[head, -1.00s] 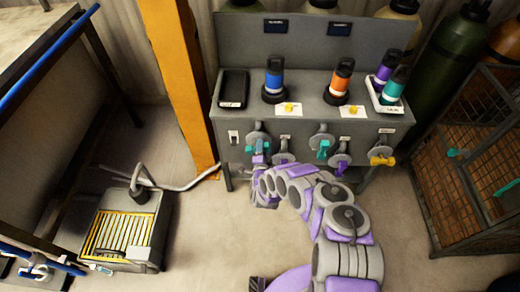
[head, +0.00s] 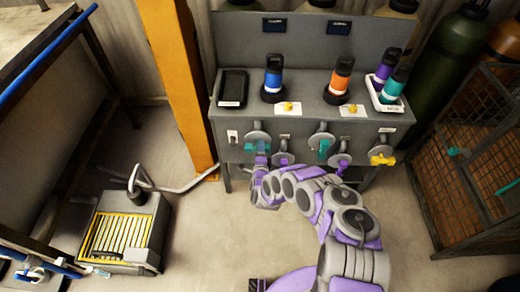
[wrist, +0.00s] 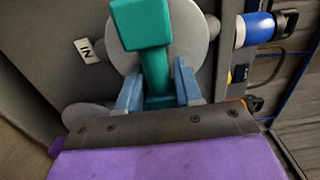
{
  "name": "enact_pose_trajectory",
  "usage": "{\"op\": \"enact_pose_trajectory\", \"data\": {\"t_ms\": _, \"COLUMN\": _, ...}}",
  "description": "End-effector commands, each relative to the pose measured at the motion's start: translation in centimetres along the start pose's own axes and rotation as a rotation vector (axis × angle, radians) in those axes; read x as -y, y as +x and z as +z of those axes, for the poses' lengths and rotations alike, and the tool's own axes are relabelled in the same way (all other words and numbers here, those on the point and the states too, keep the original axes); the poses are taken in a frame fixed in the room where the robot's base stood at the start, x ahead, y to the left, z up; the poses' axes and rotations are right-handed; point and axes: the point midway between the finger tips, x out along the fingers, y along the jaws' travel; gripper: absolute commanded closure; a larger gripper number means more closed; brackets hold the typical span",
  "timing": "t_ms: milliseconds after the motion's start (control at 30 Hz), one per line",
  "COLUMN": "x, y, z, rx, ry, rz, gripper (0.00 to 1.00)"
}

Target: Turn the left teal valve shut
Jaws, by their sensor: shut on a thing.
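The left teal valve (head: 249,147) is on the front of the grey dip-tank bench, below the blue bottle. In the wrist view its teal handle (wrist: 150,42) stands in front of a round grey disc. My gripper (wrist: 158,80) has one finger on each side of the handle's lower part and is shut on it. In the head view my gripper (head: 261,163) reaches the valve from below, and my wrist hides part of that area. A second teal valve (head: 323,148) is further right on the same front.
A yellow valve (head: 382,159) is at the right end. The orange post (head: 180,80) stands left of the bench (head: 310,97). The wire cage (head: 470,190) is at right.

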Motion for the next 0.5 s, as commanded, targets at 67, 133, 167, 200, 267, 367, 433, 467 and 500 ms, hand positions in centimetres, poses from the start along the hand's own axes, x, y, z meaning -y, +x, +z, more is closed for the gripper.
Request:
{"op": "enact_pose_trajectory", "data": {"t_ms": 67, "x": -0.61, "y": -0.06, "z": -1.25, "rx": -0.023, "ry": -0.003, "rz": 0.013, "gripper": 0.96}}
{"op": "enact_pose_trajectory", "data": {"t_ms": 133, "x": -0.63, "y": -0.06, "z": -1.26, "rx": -0.024, "ry": -0.003, "rz": 0.014, "gripper": 0.96}}
{"op": "enact_pose_trajectory", "data": {"t_ms": 167, "x": -0.65, "y": -0.07, "z": -1.27, "rx": -0.024, "ry": -0.003, "rz": 0.014, "gripper": 0.64}}
{"op": "enact_pose_trajectory", "data": {"t_ms": 200, "x": -0.64, "y": -0.06, "z": -1.26, "rx": -0.023, "ry": -0.003, "rz": 0.014, "gripper": 0.6}}
{"op": "enact_pose_trajectory", "data": {"t_ms": 267, "x": -0.62, "y": -0.07, "z": -1.23, "rx": -0.023, "ry": -0.003, "rz": 0.013, "gripper": 0.55}}
{"op": "enact_pose_trajectory", "data": {"t_ms": 367, "x": -0.53, "y": -0.08, "z": -1.08, "rx": -0.021, "ry": -0.003, "rz": 0.012, "gripper": 0.51}}
{"op": "enact_pose_trajectory", "data": {"t_ms": 433, "x": -0.48, "y": -0.08, "z": -0.9, "rx": -0.019, "ry": -0.003, "rz": 0.011, "gripper": 0.51}}
{"op": "enact_pose_trajectory", "data": {"t_ms": 467, "x": -0.47, "y": -0.09, "z": -0.81, "rx": -0.018, "ry": -0.003, "rz": 0.01, "gripper": 0.51}}
{"op": "enact_pose_trajectory", "data": {"t_ms": 500, "x": -0.46, "y": -0.1, "z": -0.69, "rx": -0.017, "ry": -0.004, "rz": 0.01, "gripper": 0.51}}
